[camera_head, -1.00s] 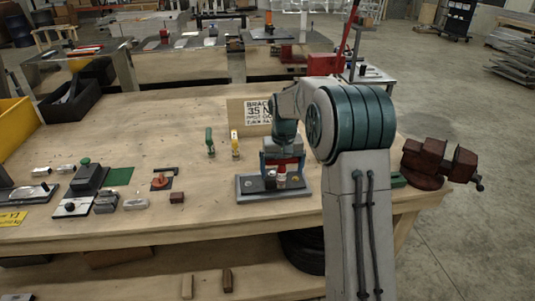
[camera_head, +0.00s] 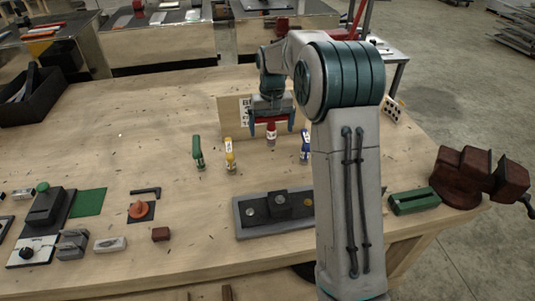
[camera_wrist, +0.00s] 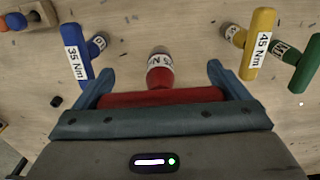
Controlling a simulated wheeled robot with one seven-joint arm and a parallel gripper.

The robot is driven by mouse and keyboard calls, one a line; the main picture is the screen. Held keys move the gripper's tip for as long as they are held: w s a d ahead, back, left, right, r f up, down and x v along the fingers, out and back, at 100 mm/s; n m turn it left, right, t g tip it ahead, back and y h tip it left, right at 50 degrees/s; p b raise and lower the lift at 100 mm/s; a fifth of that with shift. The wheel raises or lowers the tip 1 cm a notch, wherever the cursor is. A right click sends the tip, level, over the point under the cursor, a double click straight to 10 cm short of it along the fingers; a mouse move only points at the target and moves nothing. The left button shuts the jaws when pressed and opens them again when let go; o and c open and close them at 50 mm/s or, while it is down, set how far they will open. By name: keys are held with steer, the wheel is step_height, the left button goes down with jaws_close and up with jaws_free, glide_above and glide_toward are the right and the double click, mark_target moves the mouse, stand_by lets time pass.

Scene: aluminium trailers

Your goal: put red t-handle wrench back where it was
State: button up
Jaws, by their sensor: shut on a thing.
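My gripper (camera_head: 271,124) is shut on the handle of the red t-handle wrench (camera_head: 271,133), towards the back of the bench and in front of the brown sign board (camera_head: 232,112). In the wrist view the red handle (camera_wrist: 160,97) lies crosswise between the two fingers, with its white-labelled shaft (camera_wrist: 160,64) pointing away. The wrench hangs between the yellow t-handle wrench (camera_head: 230,156) and the blue one (camera_head: 305,147). The green one (camera_head: 198,153) stands left of the yellow one. I cannot tell whether the red wrench's foot touches the bench.
A grey fixture plate (camera_head: 243,216) with a black block (camera_head: 282,204) lies at the front. A green block (camera_head: 414,201) and a red-brown vise (camera_head: 461,180) sit at the right. Small parts and a green mat (camera_head: 89,203) lie at the left. The back left bench is mostly clear.

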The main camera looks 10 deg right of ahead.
steer(key=shift+f+p, duration=0.8)
steer(key=shift+f, duration=4.25)
steer(key=o, duration=1)
steer(key=shift+o, duration=0.2)
steer(key=shift+r, duration=0.1)
step_height(320, 180, up, 12)
steer(key=shift+f+b, duration=0.1)
steer(key=shift+b, duration=0.6)
steer(key=s+r+t, duration=0.1)
steer(key=s+r, duration=0.3)
steer(key=s, duration=0.4)
steer(key=s+r+t, duration=0.1)
steer(key=s+r, duration=0.3)
steer(key=s, duration=0.3)
steer(key=s+f+t, duration=0.1)
steer(key=s+f, duration=0.2)
steer(key=s, duration=1.5)
steer(key=shift+f, duration=0.15)
